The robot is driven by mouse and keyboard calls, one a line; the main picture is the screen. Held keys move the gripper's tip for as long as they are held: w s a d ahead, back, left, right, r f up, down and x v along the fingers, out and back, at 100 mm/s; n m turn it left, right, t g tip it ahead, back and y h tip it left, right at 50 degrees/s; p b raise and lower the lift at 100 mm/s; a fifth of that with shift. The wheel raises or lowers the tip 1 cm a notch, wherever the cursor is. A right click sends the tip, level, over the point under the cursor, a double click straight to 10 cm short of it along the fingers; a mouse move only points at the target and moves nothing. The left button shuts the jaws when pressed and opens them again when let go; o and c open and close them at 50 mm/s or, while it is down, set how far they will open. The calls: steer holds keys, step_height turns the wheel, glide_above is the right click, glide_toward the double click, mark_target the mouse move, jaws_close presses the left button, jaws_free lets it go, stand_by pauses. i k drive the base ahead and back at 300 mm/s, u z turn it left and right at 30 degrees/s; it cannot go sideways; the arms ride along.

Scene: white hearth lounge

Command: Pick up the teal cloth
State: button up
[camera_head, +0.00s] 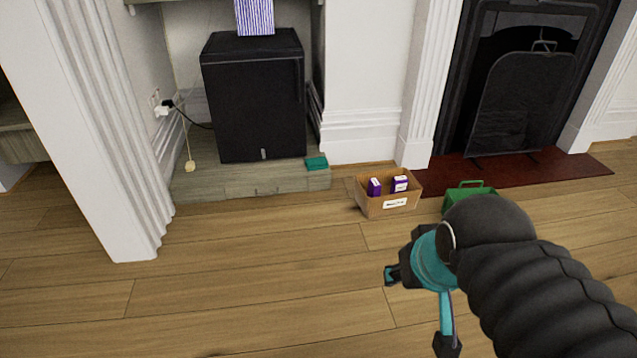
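The teal cloth (317,163) is a small, flat, folded-looking piece. It lies on the right end of the low wooden ledge, beside the black cabinet. My gripper (418,308) is in the lower right of the view, nearer to me and to the right of the cloth, well apart from it. Its two fingers are spread wide, with nothing seen between them. My dark ribbed arm comes in from the lower right and hides part of the gripper's far side.
The low ledge (240,187) carries a black cabinet (253,100). A cardboard box (380,208) with purple packets and a green container (462,193) stand on the floor to its right. A fireplace (520,90) is behind them. A white pillar (95,110) stands left. The front floor is clear.

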mark_target(317, 163)
steer(key=u, duration=0.95)
steer(key=i, duration=1.45)
steer(key=z, duration=0.9)
steer(key=i, duration=0.95)
steer(key=z, duration=1)
